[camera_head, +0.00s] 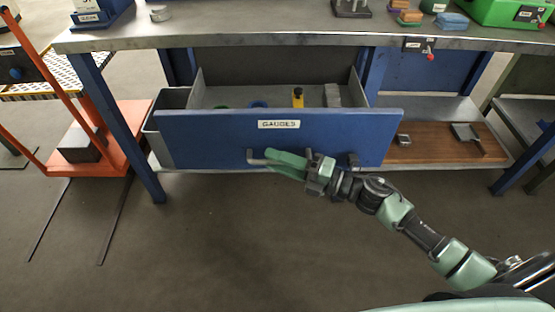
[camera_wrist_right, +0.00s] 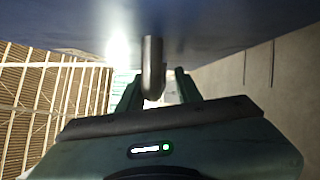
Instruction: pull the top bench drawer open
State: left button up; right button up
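The top bench drawer (camera_head: 230,137) is blue, carries a "GAUGES" label (camera_head: 279,124), and stands out from the bench with its inside showing. A grey bar handle (camera_head: 257,161) runs across the lower part of its front. In the right wrist view, a bent part of the handle (camera_wrist_right: 153,70) lies between the two fingers of the right gripper (camera_wrist_right: 158,88). A gap shows between handle and right-hand finger, so the fingers look open around it. My left gripper is not in view.
The drawer holds a yellow item (camera_head: 297,97) and a grey block (camera_head: 332,95). The workbench top (camera_head: 250,38) is above it. A lower shelf with a brown board (camera_head: 430,146) is behind. An orange cart (camera_head: 110,140) stands left. Floor in front is clear.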

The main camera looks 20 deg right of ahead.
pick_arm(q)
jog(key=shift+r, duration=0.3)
pick_arm(e)
jog(key=v, duration=0.7)
jog(key=shift+s+d, duration=0.25)
jog(key=shift+d, duration=0.05)
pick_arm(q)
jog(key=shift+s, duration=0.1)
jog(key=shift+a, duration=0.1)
